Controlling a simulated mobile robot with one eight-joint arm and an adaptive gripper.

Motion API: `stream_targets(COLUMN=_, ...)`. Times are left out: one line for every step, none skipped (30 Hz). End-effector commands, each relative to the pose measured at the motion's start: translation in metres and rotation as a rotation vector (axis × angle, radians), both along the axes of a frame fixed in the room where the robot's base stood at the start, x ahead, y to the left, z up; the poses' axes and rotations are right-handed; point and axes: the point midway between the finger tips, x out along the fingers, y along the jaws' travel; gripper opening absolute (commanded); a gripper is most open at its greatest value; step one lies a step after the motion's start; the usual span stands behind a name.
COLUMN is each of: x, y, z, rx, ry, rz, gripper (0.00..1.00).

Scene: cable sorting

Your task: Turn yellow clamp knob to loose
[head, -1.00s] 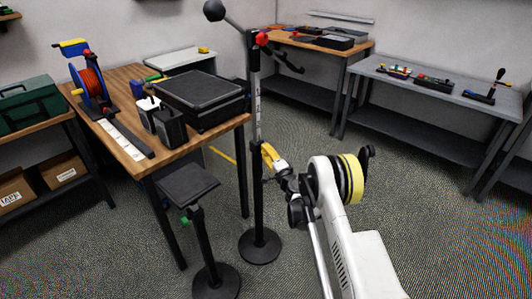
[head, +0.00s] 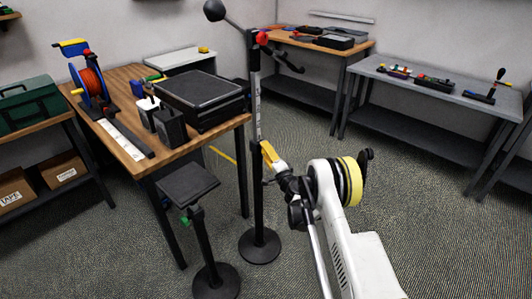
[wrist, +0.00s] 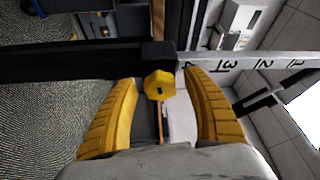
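The yellow clamp knob (wrist: 159,85) sits on a black collar (wrist: 159,57) of the upright post, near the middle of the wrist view. My gripper (wrist: 161,82) is open, with its yellow fingers on either side of the knob. Gaps show between the knob and both fingers. In the head view my gripper (head: 267,153) is at the post (head: 257,110), below its marked scale. I cannot make out the knob apart from the yellow fingers there.
A red knob (head: 261,38) and a rod with a black ball (head: 214,10) are at the post's top. The post stands on a round base (head: 259,246). A wooden table (head: 120,140) and a small black stand (head: 188,186) are left of it.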

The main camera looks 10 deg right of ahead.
Motion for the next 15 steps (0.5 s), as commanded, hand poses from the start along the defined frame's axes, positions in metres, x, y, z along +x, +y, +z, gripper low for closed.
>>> stream_targets(x=0.0, y=0.0, z=0.0, rx=0.0, ry=0.0, rz=0.0, gripper=0.59)
stream_targets(x=0.0, y=0.0, z=0.0, rx=0.0, ry=0.0, rz=0.0, gripper=0.59)
stream_targets(x=0.0, y=0.0, z=0.0, rx=0.0, ry=0.0, rz=0.0, gripper=0.59)
stream_targets(x=-0.001, y=0.0, z=0.0, rx=0.0, ry=0.0, rz=0.0, gripper=0.59)
stream_targets(x=-0.002, y=-0.001, z=0.0, rx=0.0, ry=0.0, rz=0.0, gripper=0.59)
stream_targets(x=-0.004, y=-0.001, z=-0.001, rx=0.0, ry=0.0, rz=0.0, gripper=0.59)
stream_targets(x=-0.007, y=-0.002, z=-0.001, rx=0.0, ry=0.0, rz=-0.001, gripper=0.59)
stream_targets(x=-0.01, y=-0.003, z=-0.001, rx=0.0, ry=0.0, rz=-0.001, gripper=0.59)
stream_targets(x=-0.016, y=-0.005, z=-0.001, rx=0.001, ry=0.0, rz=-0.001, gripper=0.59)
stream_targets(x=-0.021, y=-0.006, z=-0.001, rx=0.001, ry=0.0, rz=-0.001, gripper=0.59)
stream_targets(x=-0.027, y=-0.007, z=-0.002, rx=0.001, ry=0.0, rz=-0.001, gripper=0.59)
stream_targets(x=-0.034, y=-0.009, z=-0.002, rx=0.001, ry=0.0, rz=-0.001, gripper=0.59)
stream_targets(x=-0.04, y=-0.01, z=-0.003, rx=0.001, ry=0.0, rz=0.0, gripper=0.59)
stream_targets(x=-0.045, y=-0.011, z=-0.003, rx=0.001, ry=0.0, rz=-0.001, gripper=0.59)
stream_targets(x=-0.051, y=-0.013, z=-0.003, rx=0.001, ry=0.0, rz=-0.001, gripper=0.59)
